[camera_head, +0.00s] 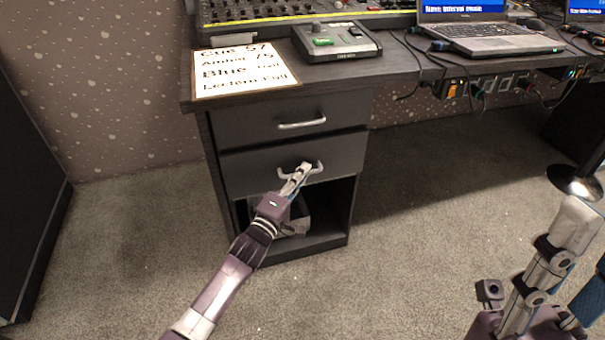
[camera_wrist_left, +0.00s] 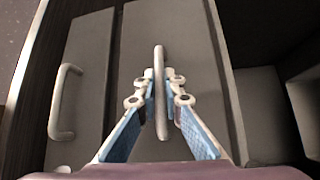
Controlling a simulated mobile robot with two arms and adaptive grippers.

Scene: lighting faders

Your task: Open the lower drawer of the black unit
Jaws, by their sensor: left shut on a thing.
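The black unit (camera_head: 212,160) stands under the left end of the desk, with two drawers above an open bay. The lower drawer (camera_head: 240,172) has a curved metal handle and looks shut or nearly so. My left gripper (camera_head: 303,170) is shut on the lower drawer's handle (camera_head: 318,169). In the left wrist view the handle (camera_wrist_left: 160,70) runs between its two fingers (camera_wrist_left: 160,88). The upper drawer (camera_head: 240,121) looks shut, with its own handle (camera_head: 302,124) free; that handle also shows in the left wrist view (camera_wrist_left: 56,100).
A grey bin (camera_head: 302,220) sits in the open bay, partly behind my left gripper. The desk top carries a paper sign (camera_head: 243,72), a small control box (camera_head: 336,40) and a laptop (camera_head: 490,38). Cables hang at the right. Carpet in front of the unit is clear.

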